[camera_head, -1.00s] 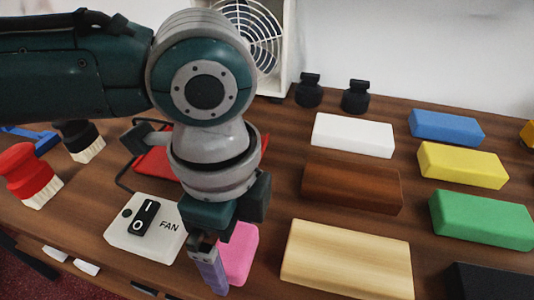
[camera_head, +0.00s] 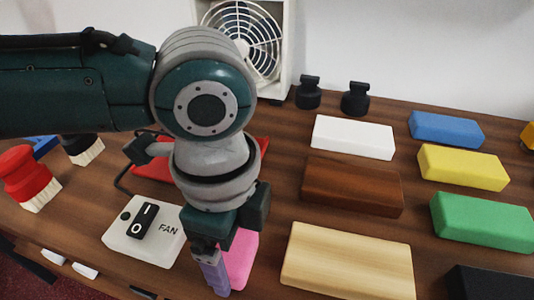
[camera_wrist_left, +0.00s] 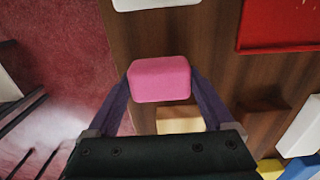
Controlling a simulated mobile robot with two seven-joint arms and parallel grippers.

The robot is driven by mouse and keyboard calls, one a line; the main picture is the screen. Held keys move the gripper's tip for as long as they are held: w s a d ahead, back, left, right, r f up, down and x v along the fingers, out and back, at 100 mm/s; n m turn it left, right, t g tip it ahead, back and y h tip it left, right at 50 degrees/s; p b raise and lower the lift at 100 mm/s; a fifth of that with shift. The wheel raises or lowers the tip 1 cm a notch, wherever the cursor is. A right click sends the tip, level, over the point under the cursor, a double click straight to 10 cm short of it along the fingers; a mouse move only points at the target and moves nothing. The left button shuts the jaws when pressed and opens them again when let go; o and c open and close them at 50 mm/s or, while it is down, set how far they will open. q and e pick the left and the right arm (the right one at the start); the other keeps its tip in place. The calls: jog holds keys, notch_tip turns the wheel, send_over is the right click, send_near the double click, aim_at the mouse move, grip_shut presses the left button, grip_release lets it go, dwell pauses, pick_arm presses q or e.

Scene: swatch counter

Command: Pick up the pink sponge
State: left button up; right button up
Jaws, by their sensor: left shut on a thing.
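The pink sponge (camera_head: 241,262) is near the front of the wooden counter, between the fan switch and the pale wood block. In the left wrist view the sponge (camera_wrist_left: 160,78) sits between the two purple fingers. My left gripper (camera_head: 219,276) is shut on it, with one finger on each side; it also shows in the left wrist view (camera_wrist_left: 159,88). In the head view the gripper and wrist hide part of the sponge. I cannot tell whether the sponge touches the counter. My right gripper is in neither view.
A white fan switch (camera_head: 146,232) lies left of the gripper. The pale wood block (camera_head: 347,262), brown block (camera_head: 352,186), white block (camera_head: 353,137) and several coloured blocks lie to the right. Brushes such as the red one (camera_head: 31,178) stand at the left. A fan (camera_head: 243,35) stands behind.

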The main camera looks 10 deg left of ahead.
pick_arm(q)
notch_tip(320, 180, up, 20)
jog(key=p, duration=0.3)
jog(key=shift+p, duration=0.35)
